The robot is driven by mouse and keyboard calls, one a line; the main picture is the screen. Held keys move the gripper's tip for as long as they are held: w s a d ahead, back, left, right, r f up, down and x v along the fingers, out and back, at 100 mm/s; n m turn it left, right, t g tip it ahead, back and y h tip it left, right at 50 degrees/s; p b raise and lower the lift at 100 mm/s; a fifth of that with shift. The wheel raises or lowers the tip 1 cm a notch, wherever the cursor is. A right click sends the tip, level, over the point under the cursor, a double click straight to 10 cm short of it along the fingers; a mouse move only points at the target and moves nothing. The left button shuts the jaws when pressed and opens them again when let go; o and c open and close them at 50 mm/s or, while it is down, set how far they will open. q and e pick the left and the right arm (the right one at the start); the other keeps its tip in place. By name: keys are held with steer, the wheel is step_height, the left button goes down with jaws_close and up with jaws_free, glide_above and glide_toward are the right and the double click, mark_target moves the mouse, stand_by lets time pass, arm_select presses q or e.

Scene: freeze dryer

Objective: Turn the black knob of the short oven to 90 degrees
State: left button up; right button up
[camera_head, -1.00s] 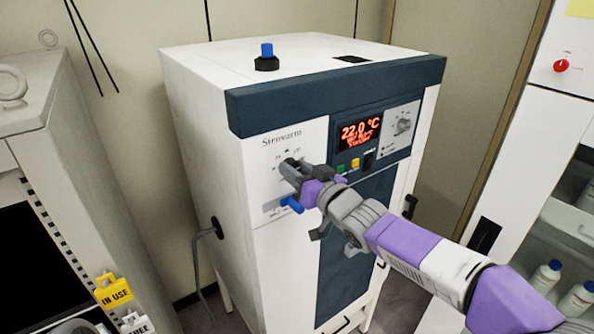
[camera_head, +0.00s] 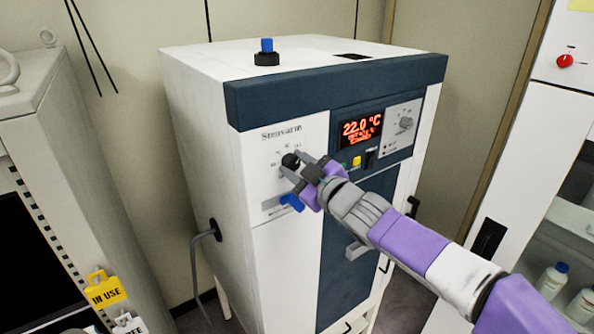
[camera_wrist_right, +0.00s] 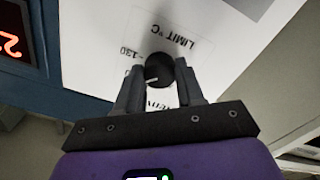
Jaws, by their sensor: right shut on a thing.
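The short oven (camera_head: 205,130) is a white cabinet with a dark blue top band, in the middle of the head view. Its black knob (camera_head: 290,161) is on the white front panel, left of the lit display. My right gripper (camera_head: 300,168) reaches it from the lower right, its fingers shut on the knob. In the right wrist view, the knob (camera_wrist_right: 158,68) is between the fingertips of the gripper (camera_wrist_right: 158,82), with a short white mark on its lower part. The panel print appears upside down there; the fingers hide part of the dial scale. My left gripper is not in view.
A blue lever (camera_head: 292,202) is just below the knob. A cabinet with a red knob (camera_head: 565,61) stands at the right, and another with a yellow tag (camera_head: 106,291) at the left.

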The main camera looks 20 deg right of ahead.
steer(key=n+b, duration=0.1)
steer(key=n, duration=0.3)
steer(key=shift+n, duration=0.3)
steer(key=shift+n+b, duration=0.5)
steer(key=shift+n, duration=1.5)
steer(key=o, duration=1)
steer(key=shift+o, duration=0.2)
steer(key=shift+s, duration=0.1)
steer(key=p+v, duration=0.1)
steer(key=v, duration=0.6)
steer(key=shift+s, duration=0.2)
steer(key=shift+d, duration=0.1)
